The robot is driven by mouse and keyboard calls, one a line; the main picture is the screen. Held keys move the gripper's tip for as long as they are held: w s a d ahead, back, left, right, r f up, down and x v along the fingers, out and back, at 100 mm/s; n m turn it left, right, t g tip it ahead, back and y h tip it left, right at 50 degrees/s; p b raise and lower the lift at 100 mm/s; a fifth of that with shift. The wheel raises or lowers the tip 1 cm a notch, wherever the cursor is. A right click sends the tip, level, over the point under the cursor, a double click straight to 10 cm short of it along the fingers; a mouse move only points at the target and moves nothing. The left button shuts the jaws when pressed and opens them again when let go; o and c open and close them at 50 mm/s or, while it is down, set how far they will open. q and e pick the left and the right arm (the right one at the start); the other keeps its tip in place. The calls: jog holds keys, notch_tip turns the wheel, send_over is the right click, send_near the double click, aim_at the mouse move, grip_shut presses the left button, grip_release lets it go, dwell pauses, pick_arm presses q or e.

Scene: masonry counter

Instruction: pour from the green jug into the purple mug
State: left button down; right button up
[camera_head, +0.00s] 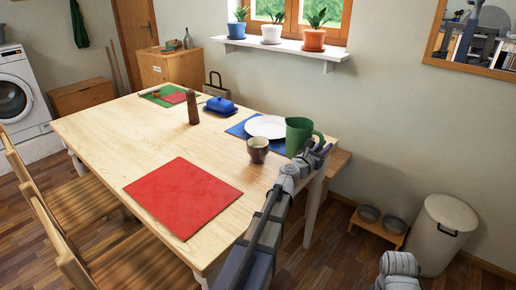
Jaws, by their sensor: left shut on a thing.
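The green jug (298,135) stands upright at the right end of the wooden table, or just above it; I cannot tell which. Its handle is on the right side. My left gripper (317,149) is shut on the jug at its handle side. The purple mug (258,150), dark and brownish-purple, stands upright on the table just left of the jug, apart from it. What is inside the jug and mug is too small to tell.
A brown pepper mill (193,108) and a blue butter dish (220,104) stand farther back. A red mat (183,196) lies empty in front. The table between is clear.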

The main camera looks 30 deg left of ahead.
pick_arm(q)
jog(key=shift+s+a+f+n+y+b, duration=0.1)
jog(key=shift+s+f+n+y+b, duration=0.35)
jog(key=shift+y, duration=0.45)
jog(key=shift+s+d+f+n+y+b, duration=0.1)
jog(key=shift+s+f+n+y+b, duration=0.2)
jog(key=shift+n+y, duration=0.45)
jog(key=shift+s+a+f+n+y+b, duration=0.15)
jog(key=shift+s+f+n+y, duration=0.3)
jog(key=shift+y, duration=0.6)
